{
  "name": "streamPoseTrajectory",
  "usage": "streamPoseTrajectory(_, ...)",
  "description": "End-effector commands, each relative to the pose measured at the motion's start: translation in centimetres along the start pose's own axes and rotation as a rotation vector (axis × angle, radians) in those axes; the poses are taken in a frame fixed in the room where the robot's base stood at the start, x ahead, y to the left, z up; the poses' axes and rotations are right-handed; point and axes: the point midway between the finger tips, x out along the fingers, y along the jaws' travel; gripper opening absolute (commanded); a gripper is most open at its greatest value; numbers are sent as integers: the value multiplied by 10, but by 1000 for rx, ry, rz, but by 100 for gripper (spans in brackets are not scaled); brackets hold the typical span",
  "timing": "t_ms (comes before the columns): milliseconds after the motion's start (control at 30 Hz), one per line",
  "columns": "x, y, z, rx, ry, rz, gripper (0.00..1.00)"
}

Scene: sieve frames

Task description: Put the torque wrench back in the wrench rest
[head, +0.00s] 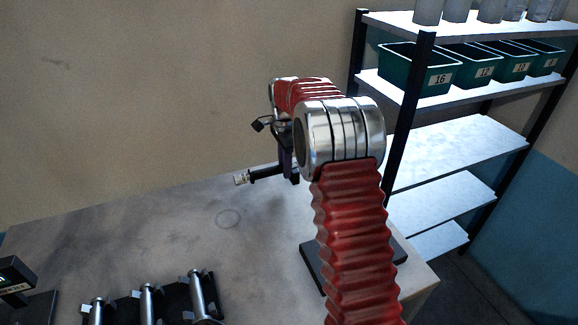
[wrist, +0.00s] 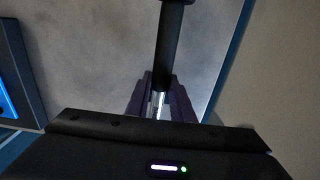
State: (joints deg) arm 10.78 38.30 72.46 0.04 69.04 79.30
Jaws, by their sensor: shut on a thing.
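The torque wrench has a dark shaft (head: 265,173) and a silver end (head: 241,179), which points left in the head view. My gripper (head: 290,173) is shut on the wrench, over the back part of the table; my arm partly hides the grip. The wrench appears raised off the table. I cannot tell for sure which thing is the wrench rest.
A black holder with silver cylinders (head: 149,303) stands at the table's (head: 120,245) front. A small dark device (head: 15,278) is at the far left. A dark plate (head: 309,268) lies partly behind my arm. A shelf rack (head: 455,145) with numbered bins stands right. The table's middle is clear.

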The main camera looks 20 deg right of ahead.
Motion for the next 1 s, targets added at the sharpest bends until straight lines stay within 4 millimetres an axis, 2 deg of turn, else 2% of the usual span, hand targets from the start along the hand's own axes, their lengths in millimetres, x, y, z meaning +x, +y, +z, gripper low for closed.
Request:
streamPoseTrajectory(67, 2, 1, -2, 2, 1, 4, 0)
streamPoseTrajectory(100, 4, 2, -2, 2, 0, 7, 22)
streamPoseTrajectory(367, 3, 1, -2, 2, 0, 5, 40)
streamPoseTrajectory(733, 7, 1, -2, 2, 0, 5, 40)
streamPoseTrajectory(1000, -29, 2, -1, 2, 1, 0, 40)
